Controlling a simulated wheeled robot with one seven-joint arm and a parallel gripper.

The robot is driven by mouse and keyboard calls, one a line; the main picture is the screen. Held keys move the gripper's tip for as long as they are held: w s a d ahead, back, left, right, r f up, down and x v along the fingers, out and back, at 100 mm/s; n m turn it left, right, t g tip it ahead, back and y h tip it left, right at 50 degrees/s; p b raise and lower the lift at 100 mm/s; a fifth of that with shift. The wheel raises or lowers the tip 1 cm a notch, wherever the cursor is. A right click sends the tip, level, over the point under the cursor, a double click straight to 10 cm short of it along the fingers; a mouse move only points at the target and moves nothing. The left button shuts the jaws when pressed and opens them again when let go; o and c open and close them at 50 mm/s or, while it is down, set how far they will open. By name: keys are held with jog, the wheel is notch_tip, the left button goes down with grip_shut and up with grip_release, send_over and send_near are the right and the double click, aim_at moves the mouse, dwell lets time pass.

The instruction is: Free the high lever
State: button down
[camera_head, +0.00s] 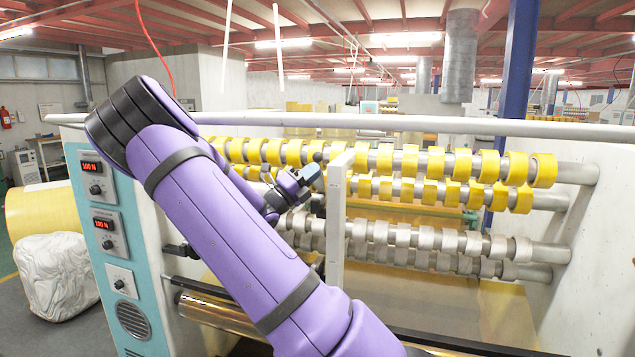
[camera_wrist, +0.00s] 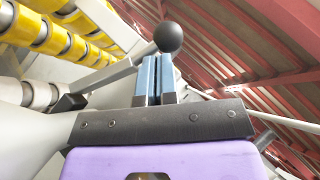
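The high lever shows in the wrist view as a grey metal bar (camera_wrist: 106,77) with a round black knob (camera_wrist: 168,37) at its end. The bar rises from the lower left, and the knob shows just beyond my fingertips. My gripper (camera_wrist: 156,60) has its two blue-grey fingers close together with a narrow dark gap. I see nothing held between them; whether they touch the lever is unclear. In the head view, my gripper (camera_head: 312,172) is by the rollers, left of a pale upright post. There the lever is largely hidden around my gripper.
Rows of yellow tape rolls (camera_head: 432,163) and pale rolls (camera_head: 437,237) run across the machine on the right. A pale upright post (camera_head: 336,220) stands close to my gripper. A long grey rail (camera_head: 400,122) crosses above. A teal control panel (camera_head: 110,240) is at left.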

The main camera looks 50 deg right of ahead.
jog(key=shift+w+d+r, duration=0.2)
jog(key=shift+d+r, duration=0.15)
jog(key=shift+d, duration=0.15)
jog(key=shift+w+d+r, duration=0.15)
jog(key=shift+d+r, duration=0.2)
jog(key=shift+d, duration=0.1)
